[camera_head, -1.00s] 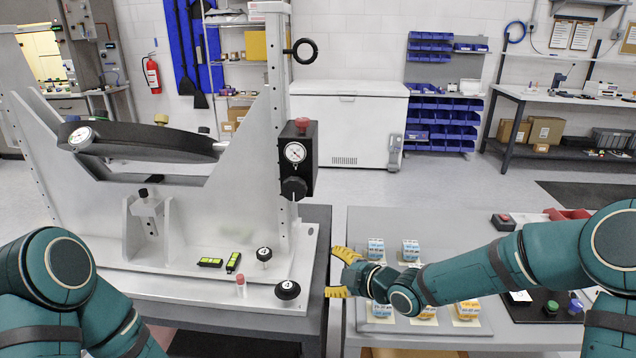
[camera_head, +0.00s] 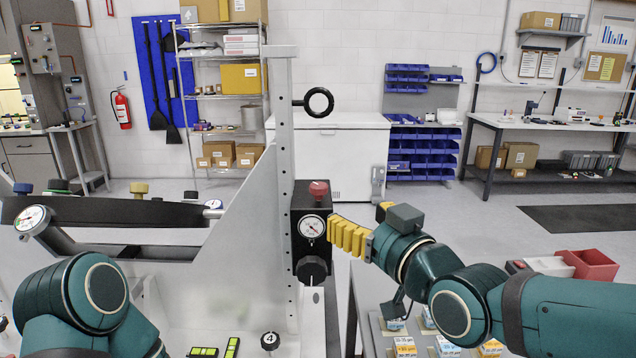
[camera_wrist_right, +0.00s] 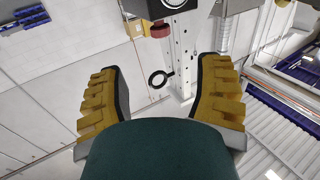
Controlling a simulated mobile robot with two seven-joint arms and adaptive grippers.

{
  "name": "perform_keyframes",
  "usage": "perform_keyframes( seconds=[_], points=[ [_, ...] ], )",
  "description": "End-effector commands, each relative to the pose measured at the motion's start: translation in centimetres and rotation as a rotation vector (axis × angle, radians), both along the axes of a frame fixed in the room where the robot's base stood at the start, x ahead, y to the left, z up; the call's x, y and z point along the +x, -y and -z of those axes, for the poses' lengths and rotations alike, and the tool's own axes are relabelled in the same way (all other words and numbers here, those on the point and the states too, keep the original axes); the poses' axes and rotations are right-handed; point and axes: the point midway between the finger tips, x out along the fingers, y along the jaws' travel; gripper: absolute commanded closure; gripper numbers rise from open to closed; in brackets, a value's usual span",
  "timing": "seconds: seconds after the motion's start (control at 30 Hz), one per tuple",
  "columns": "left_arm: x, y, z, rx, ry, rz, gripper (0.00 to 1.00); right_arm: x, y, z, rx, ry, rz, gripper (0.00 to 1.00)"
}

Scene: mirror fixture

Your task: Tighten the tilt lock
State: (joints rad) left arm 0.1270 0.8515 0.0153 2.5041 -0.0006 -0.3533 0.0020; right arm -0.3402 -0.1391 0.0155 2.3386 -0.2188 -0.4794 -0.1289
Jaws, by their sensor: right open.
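The mirror fixture has a grey upright post (camera_head: 281,180) carrying a black box (camera_head: 307,245) with a dial gauge (camera_head: 311,227). A red knob (camera_head: 318,189) sits on top of the box and a black knob (camera_head: 313,268) is on its lower front. I cannot tell which part is the tilt lock. My right gripper (camera_head: 352,236) is open at the box's right side; whether a finger touches it is unclear. In the right wrist view, the gripper's yellow fingers (camera_wrist_right: 162,70) are spread and empty, with the red knob (camera_wrist_right: 160,30) ahead. My left arm shows at lower left; its gripper is out of view.
A black ring handle (camera_head: 319,102) sticks out of the post above the box. Small boxes (camera_head: 404,345) stand on the low table. A white chest (camera_head: 345,150) stands behind.

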Motion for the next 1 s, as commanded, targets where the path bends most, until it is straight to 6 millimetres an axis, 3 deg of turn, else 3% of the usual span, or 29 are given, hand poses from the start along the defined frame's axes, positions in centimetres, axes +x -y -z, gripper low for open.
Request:
perform_keyframes(
  seconds=[0.17, 0.7, 1.0],
  points=[
    [0.0, 0.0, 0.0, 0.000, -0.001, 0.000, 0.34, 1.6, -0.9, 0.1, -0.001, -0.003, -0.001, 0.34],
    [0.0, 0.0, -0.1, 0.000, 0.000, 0.000, 0.34, 10.0, -5.3, 0.1, -0.004, 0.000, -0.002, 0.34],
    [0.0, 0.0, -0.1, 0.000, 0.000, 0.000, 0.34, 12.0, -6.3, 0.0, -0.003, 0.001, -0.002, 0.34]
  ],
)
